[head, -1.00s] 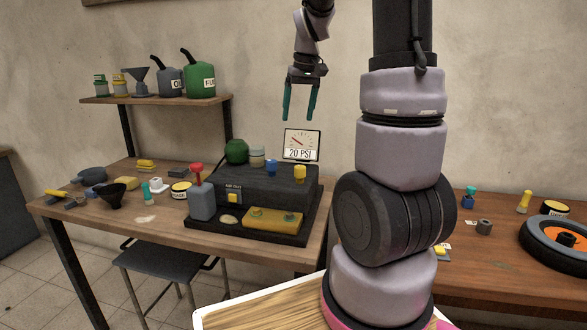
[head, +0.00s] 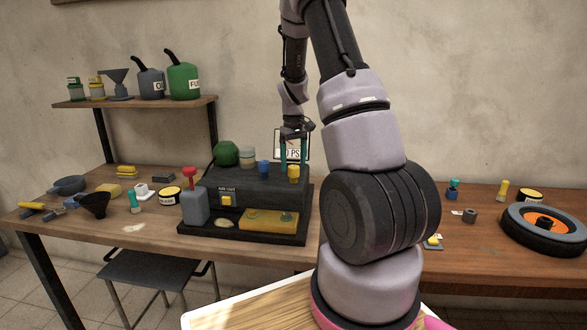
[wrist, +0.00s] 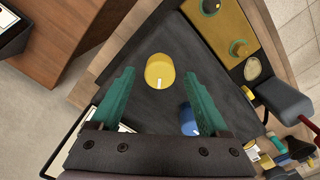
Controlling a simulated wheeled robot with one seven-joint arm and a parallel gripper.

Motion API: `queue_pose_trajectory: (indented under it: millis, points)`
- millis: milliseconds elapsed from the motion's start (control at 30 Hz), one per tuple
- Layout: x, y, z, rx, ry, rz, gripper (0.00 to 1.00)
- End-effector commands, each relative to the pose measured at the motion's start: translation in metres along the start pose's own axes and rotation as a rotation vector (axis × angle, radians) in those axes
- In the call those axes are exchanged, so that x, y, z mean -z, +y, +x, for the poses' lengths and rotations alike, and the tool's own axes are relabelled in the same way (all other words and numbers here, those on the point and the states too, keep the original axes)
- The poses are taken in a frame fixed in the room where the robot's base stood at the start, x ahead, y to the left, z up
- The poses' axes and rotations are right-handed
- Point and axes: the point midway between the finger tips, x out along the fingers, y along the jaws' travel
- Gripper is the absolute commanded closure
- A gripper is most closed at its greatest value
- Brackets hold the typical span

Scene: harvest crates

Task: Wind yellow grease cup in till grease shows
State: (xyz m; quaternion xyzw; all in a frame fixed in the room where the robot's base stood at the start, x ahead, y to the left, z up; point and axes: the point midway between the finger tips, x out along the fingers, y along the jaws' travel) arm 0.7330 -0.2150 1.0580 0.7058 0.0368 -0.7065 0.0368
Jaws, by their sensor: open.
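The yellow grease cup (head: 293,174) stands upright on the right end of the black machine's top (head: 240,185). In the wrist view the yellow cup (wrist: 159,72) shows a white mark on its round top and lies between and ahead of my fingers. My gripper (head: 295,158) is open and empty, with its teal fingers pointing down above the cup; I cannot tell their exact height over it. A blue cup (head: 264,168) stands to the left of the yellow one; in the wrist view it (wrist: 189,121) is partly behind my right finger. No grease shows at the yellow cup.
A gauge card (head: 304,144) stands behind the cups, partly hidden by my gripper. A green round knob (head: 225,153) and a pale jar (head: 247,157) are further left. A grey pump with a red knob (head: 195,205) and a yellow block (head: 270,221) are in front.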

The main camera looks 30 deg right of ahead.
Motion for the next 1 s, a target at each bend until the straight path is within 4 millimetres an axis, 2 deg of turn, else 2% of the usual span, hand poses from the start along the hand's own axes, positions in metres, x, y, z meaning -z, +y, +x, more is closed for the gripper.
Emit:
queue_pose_trajectory:
  millis: [100, 200, 500, 567, 700, 733, 1000]
  points:
    - [0.0, 0.0, 0.015, 0.001, -0.002, 0.0, 0.21]
    - [0.0, 0.0, 0.02, 0.0, 0.0, 0.0, 0.21]
    - [0.0, 0.0, 0.022, 0.0, 0.001, 0.0, 0.21]
    - [0.0, 0.0, 0.022, 0.0, 0.001, 0.0, 0.4]
    - [0.0, 0.0, 0.022, 0.0, 0.001, 0.0, 0.94]
    - [0.0, 0.0, 0.022, 0.0, 0.001, 0.0, 1.0]
    - [0.0, 0.0, 0.022, 0.0, 0.001, 0.025, 1.0]
